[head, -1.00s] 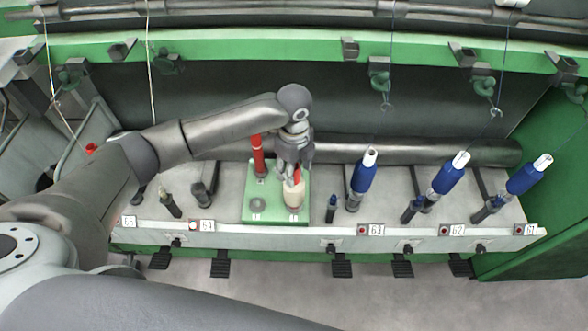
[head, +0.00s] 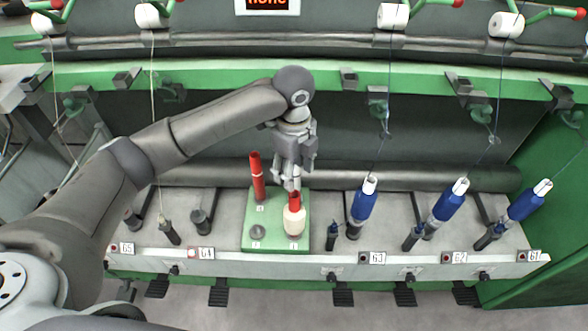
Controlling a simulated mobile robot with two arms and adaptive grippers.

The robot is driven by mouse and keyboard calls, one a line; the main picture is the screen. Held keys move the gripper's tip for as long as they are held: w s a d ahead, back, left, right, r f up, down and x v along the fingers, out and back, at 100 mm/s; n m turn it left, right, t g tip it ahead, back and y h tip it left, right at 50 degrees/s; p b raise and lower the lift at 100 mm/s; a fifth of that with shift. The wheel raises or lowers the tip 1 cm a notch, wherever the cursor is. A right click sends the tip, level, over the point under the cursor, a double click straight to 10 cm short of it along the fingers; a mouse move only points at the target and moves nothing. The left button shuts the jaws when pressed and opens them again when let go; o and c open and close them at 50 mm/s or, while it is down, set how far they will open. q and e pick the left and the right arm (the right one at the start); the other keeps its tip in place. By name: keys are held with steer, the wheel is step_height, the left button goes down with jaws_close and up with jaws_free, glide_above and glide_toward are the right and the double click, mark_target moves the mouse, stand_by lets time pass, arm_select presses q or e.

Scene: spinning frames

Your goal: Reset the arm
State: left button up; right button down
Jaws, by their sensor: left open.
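My left gripper (head: 291,182) is open and points down above the green board (head: 272,237) on the machine's ledge. It is just above and behind a red tube standing in a cream-coloured bobbin (head: 294,221), and looks empty. I cannot tell whether its fingertips touch the red tube. A bare red tube (head: 257,178) stands upright on the board, left of the gripper. A grey round peg (head: 257,232) is at the board's front left. My right gripper is not in view.
Blue bobbins on spindles (head: 364,201) (head: 450,200) (head: 524,202) stand to the right, with threads running up. Bare spindles stand at the left. White spools (head: 393,17) and a dark sign with red letters (head: 268,4) are at the top. A green side wall bounds the right.

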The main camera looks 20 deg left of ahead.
arm_select(q)
steer(key=s+d+f+n+t+h, duration=0.2)
steer(key=s+d+f+n+h, duration=0.2)
steer(key=s+d+f+n, duration=0.55)
steer(key=s+a+f+n+t+y, duration=0.2)
steer(key=s+a+n+y, duration=0.2)
steer(key=s+a+n, duration=0.9)
steer(key=s+a+f+m+g+b, duration=0.1)
steer(key=s+f, duration=0.1)
steer(key=f, duration=1.2)
steer(key=s+a+f+m+g+b, duration=0.1)
steer(key=s+f, duration=0.1)
steer(key=f, duration=1.3)
steer(key=s+a+f+g+b, duration=0.1)
steer(key=s+a+f, duration=0.2)
steer(key=s+f, duration=1.3)
steer(key=shift+s+f, duration=0.25)
steer(key=shift+f, duration=0.05)
